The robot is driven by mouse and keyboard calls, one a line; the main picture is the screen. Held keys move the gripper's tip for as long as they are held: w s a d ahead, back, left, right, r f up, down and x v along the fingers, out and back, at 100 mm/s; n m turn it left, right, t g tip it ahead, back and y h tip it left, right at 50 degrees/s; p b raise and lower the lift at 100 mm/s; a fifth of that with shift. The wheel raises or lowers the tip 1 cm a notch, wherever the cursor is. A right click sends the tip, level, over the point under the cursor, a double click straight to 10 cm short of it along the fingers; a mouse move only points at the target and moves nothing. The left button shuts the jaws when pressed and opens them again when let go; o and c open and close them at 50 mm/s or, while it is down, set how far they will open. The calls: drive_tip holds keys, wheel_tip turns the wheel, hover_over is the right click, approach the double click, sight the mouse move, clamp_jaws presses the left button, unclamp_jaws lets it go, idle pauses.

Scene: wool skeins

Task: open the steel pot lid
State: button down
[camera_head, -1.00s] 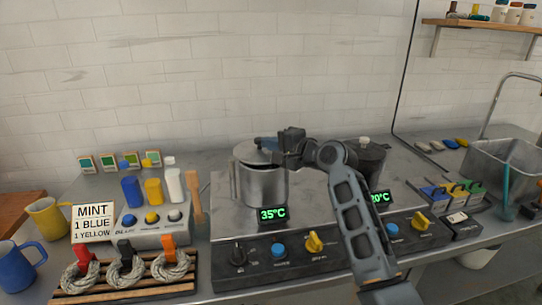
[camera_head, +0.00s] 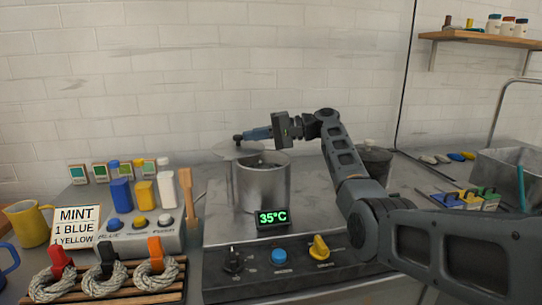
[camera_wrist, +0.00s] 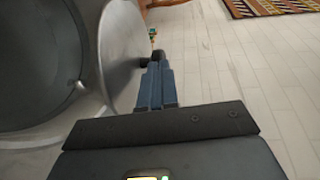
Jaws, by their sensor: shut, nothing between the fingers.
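My gripper (camera_head: 245,136) is at the lid's dark knob (camera_head: 237,139), fingers pointing left. In the wrist view the shut fingers (camera_wrist: 154,70) end right by the knob, with nothing seen held between them. Whether they touch it is unclear.
A second, dark pot (camera_head: 374,162) stands behind my arm at right. A wooden spatula (camera_head: 188,195), bottles (camera_head: 145,192) and a button box (camera_head: 140,232) are left of the hob. Knobs (camera_head: 320,247) line the hob's front, beside a 35°C display (camera_head: 272,217).

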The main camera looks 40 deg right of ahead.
sight(228, 144)
drive_tip(key=shift+w+f+n+g+y, duration=0.1)
drive_tip(key=shift+w+n+g+y, duration=0.2)
drive_tip(key=shift+w, duration=0.05)
drive_tip(key=shift+w+a+b, duration=0.35)
drive_tip(key=shift+w+a, duration=0.05)
drive_tip(key=shift+w, duration=0.4)
drive_tip(key=shift+w+a+b, duration=0.35)
drive_tip(key=shift+w+a, duration=0.05)
drive_tip(key=shift+w, duration=0.35)
drive_tip(key=shift+r+x, duration=0.15)
drive_tip(key=shift+x, duration=0.75)
drive_tip(key=shift+r+x, duration=0.15)
drive_tip(key=shift+x, duration=0.7)
drive_tip(key=shift+w, duration=0.25)
drive_tip(key=shift+r, duration=0.1)
